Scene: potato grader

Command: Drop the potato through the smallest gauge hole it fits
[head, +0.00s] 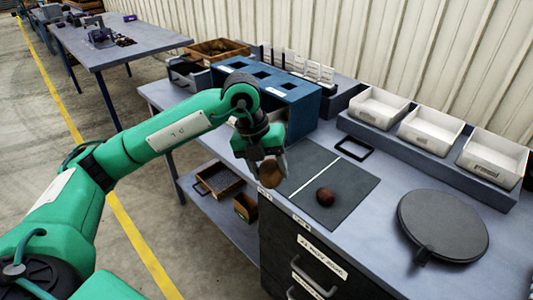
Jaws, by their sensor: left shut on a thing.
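My left gripper (267,160) is shut on a brown potato (270,175) and holds it above the front left edge of the dark mat. The blue gauge box (290,103), with several square holes in its top, stands behind the gripper. A second, darker reddish-brown potato (325,197) lies on the dark mat (347,183), to the right of the gripper. The arm and gripper hide part of the box's front. My right gripper is not in view.
Three white bins (427,129) stand on a raised ledge at the back right. A round dark disc (443,224) lies at the front right. A small black frame (354,149) lies behind the mat. A wooden tray (217,50) is at the back left. Drawers (318,262) are below the bench.

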